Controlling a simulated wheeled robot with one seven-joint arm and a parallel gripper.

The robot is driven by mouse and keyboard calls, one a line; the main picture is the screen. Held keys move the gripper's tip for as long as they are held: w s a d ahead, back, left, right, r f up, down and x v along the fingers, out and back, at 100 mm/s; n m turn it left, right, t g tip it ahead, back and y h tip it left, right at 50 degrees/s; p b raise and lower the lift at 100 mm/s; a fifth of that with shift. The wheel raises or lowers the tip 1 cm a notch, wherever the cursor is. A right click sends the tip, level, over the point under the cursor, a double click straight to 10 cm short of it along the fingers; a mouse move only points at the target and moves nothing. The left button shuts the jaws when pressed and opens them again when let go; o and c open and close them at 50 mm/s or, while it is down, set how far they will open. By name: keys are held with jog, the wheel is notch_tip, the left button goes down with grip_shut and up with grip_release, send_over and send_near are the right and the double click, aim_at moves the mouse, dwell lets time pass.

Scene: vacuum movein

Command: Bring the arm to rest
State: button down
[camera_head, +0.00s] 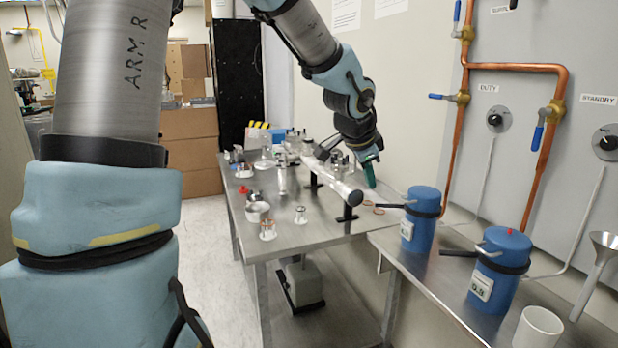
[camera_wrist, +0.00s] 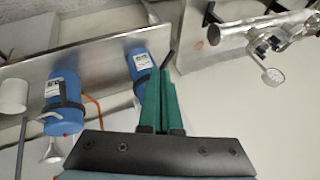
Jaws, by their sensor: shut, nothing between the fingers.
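My arm reaches over the steel table from the upper left in the head view, and its end hangs near the wall. My gripper (camera_head: 370,172) has green fingers and points down above the back right part of the table. In the wrist view the two green fingers of my gripper (camera_wrist: 160,85) lie together, with nothing held between them. The fingertips appear apart from the table and from the blue canisters.
The steel table (camera_head: 335,235) carries a horizontal metal tube (camera_head: 340,188) on black stands and several small fittings. Two blue canisters (camera_head: 420,220) (camera_head: 500,270), a white cup (camera_head: 538,328) and a funnel (camera_head: 603,245) stand at right. Copper pipes (camera_head: 515,67) run along the wall.

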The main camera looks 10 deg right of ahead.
jog(key=s+a+f+n+g+y, duration=0.1)
jog(key=a+f+n+y, duration=0.2)
jog(key=a, duration=0.5)
jog(key=s+a+f+n, duration=0.1)
jog(key=a+f+n, duration=0.25)
jog(key=a, duration=0.55)
jog(key=s+a+f+n+g, duration=0.1)
jog(key=s+a+n, duration=0.3)
jog(key=a, duration=0.3)
jog(key=s+a+f+n+g+y, duration=0.1)
jog(key=s+a+f+n, duration=0.1)
jog(key=s+a+n, duration=0.3)
jog(key=a+n, duration=0.1)
jog(key=a, duration=0.1)
jog(key=shift+a+f, duration=0.2)
jog(key=shift+a, duration=0.2)
dwell(0.6)
